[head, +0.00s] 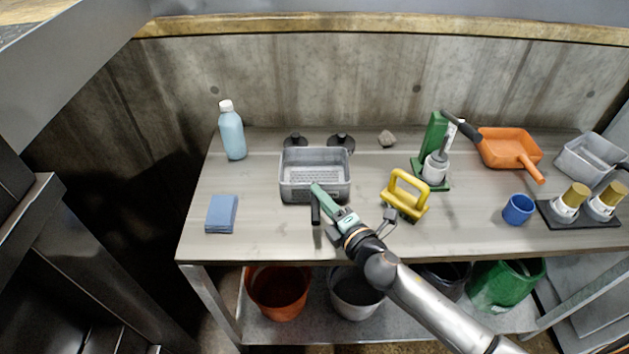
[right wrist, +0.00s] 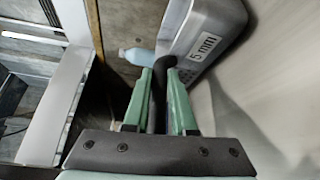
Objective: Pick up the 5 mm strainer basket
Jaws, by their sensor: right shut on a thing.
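The grey strainer basket (head: 288,190) stands at the middle of the workbench, its perforated floor showing in the head view. In the right wrist view the basket (right wrist: 225,22) carries a white "5 mm" label (right wrist: 204,46) on its wall. Its black handle (head: 315,212) points toward the front edge of the bench. My right gripper (head: 318,192) is shut on this handle, with the green fingers (right wrist: 157,80) on either side of it in the right wrist view. I cannot tell any gap under the basket. My left gripper is not in view.
A yellow-handled tool (head: 408,181) is close right of my right gripper. A blue bottle (head: 232,137) and blue cloth (head: 221,213) are left. A green stand (head: 433,135), orange scoop (head: 508,148), blue cup (head: 518,209) and another grey container (head: 588,160) are right.

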